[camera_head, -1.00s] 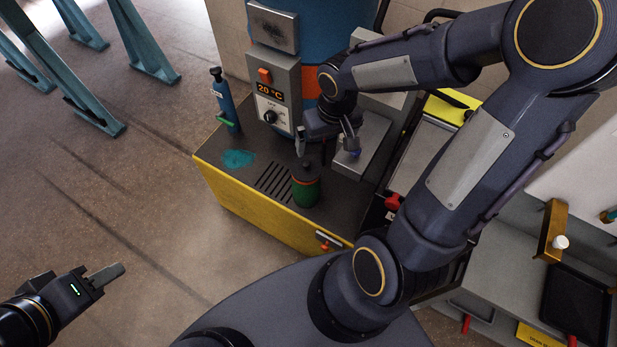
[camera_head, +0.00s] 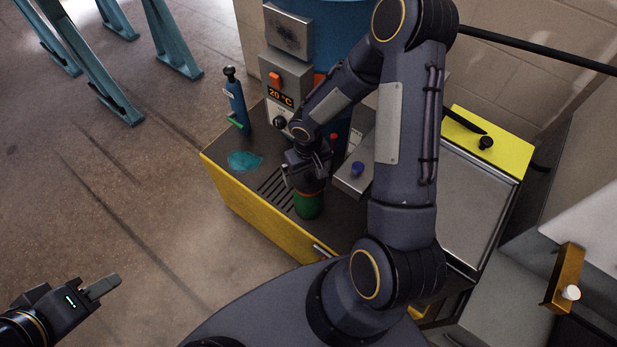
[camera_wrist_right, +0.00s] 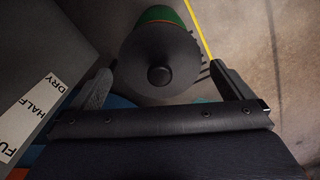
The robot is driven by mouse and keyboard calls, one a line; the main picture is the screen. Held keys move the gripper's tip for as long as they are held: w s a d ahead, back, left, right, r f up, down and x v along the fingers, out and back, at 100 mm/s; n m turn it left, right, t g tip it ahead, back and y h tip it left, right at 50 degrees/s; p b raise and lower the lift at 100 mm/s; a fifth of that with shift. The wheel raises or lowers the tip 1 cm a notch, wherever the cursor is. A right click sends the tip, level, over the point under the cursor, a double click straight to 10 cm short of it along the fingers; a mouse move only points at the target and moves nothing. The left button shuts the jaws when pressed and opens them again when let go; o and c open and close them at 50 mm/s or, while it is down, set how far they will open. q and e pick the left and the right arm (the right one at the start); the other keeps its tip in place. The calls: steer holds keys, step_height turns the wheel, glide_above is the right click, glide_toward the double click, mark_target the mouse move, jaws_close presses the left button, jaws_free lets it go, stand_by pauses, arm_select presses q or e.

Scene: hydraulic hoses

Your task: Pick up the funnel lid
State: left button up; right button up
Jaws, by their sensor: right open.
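The funnel lid (camera_wrist_right: 150,45) is a dark round disc with a small black knob in its middle. It sits on a green and red can (camera_head: 308,205) on the dark bench top. In the head view, my right gripper (camera_head: 305,176) is at the top of the can and mostly hides the lid. In the right wrist view, its two fingers (camera_wrist_right: 165,85) are spread wide. The lid and knob show between and beyond them, and nothing is held. My left gripper (camera_head: 104,287) is far off at the lower left, over the floor; its finger gap cannot be made out.
Behind the can stands a blue tank (camera_head: 330,50) with a grey control box (camera_head: 287,75) reading 20 °C. A grey block with a blue knob (camera_head: 357,168) is close on the right.

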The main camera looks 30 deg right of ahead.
steer(key=shift+f, duration=0.2)
steer(key=c, duration=0.9)
steer(key=shift+o, duration=0.2)
steer(key=shift+r, duration=0.1)
